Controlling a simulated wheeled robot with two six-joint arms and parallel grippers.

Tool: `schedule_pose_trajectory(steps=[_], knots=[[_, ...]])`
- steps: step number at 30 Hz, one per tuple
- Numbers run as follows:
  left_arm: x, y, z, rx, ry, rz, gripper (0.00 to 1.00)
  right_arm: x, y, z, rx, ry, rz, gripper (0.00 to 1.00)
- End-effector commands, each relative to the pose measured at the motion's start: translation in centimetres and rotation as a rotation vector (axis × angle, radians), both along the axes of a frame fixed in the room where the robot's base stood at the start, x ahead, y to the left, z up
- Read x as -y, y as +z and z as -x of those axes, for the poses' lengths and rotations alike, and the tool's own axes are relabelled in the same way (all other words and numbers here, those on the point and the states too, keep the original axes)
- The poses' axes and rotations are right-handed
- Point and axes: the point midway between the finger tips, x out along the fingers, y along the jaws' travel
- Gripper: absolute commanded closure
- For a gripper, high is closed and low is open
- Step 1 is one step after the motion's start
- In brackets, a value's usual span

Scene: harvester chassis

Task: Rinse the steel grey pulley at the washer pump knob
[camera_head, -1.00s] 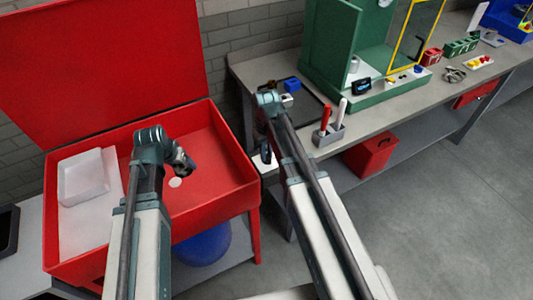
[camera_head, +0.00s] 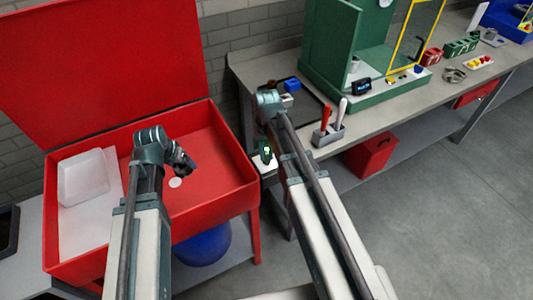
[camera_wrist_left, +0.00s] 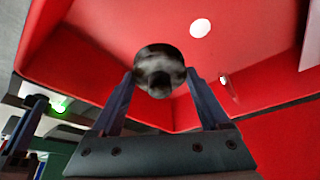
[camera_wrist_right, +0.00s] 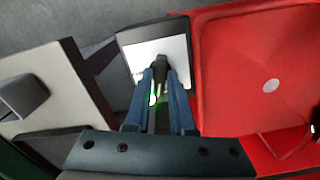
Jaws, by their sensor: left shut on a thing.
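The grey pulley (camera_wrist_left: 158,62) is round, with blurred dark and light patches. My left gripper (camera_wrist_left: 160,80) is shut on it and holds it over the open red washer basin (camera_head: 215,170). In the head view, my left gripper (camera_head: 178,155) is small and dark above the basin floor. My right gripper (camera_wrist_right: 160,75) points at a dark knob (camera_wrist_right: 161,64) on a white plate just outside the basin. Its fingers lie on both sides of the knob, close to it; whether they grip it is unclear. A green light (camera_wrist_right: 153,100) glows beside the fingers.
A pale tray (camera_head: 85,178) stands in the basin's left part, and a white disc (camera_head: 175,183) is on its floor. Right of the basin, a grey bench (camera_head: 385,120) carries a holder with red and white handles (camera_head: 328,134) and a green cabinet (camera_head: 335,45).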

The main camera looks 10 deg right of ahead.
Motion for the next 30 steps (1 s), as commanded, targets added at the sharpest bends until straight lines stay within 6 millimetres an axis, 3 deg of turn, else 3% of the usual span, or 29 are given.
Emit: schedule_pose_trajectory(steps=[1, 3, 4, 17, 23, 30], knots=[[0.0, 0.0, 0.0, 0.001, 0.000, 0.000, 1.00, 0.0, 0.0, 0.0, 0.000, 0.000, 0.000, 0.66], [0.0, 0.0, 0.0, 0.001, 0.000, 0.000, 1.00, 0.0, 0.0, 0.0, 0.000, 0.001, 0.000, 0.54], [0.0, 0.0, 0.0, 0.001, 0.000, 0.000, 1.00, 0.0, 0.0, 0.0, 0.000, 0.001, 0.000, 0.53], [0.0, 0.5, 0.0, 0.001, 0.000, 0.000, 1.00, 0.0, 0.5, 0.0, 0.000, 0.001, 0.000, 0.53], [0.0, 2.1, 0.0, 0.001, 0.000, 0.000, 1.00, 0.0, 2.1, 0.0, 0.000, 0.001, 0.000, 0.53], [0.0, 5.4, 0.0, 0.001, 0.000, 0.000, 1.00, 0.0, 5.4, 0.0, 0.000, 0.001, 0.000, 0.53]])
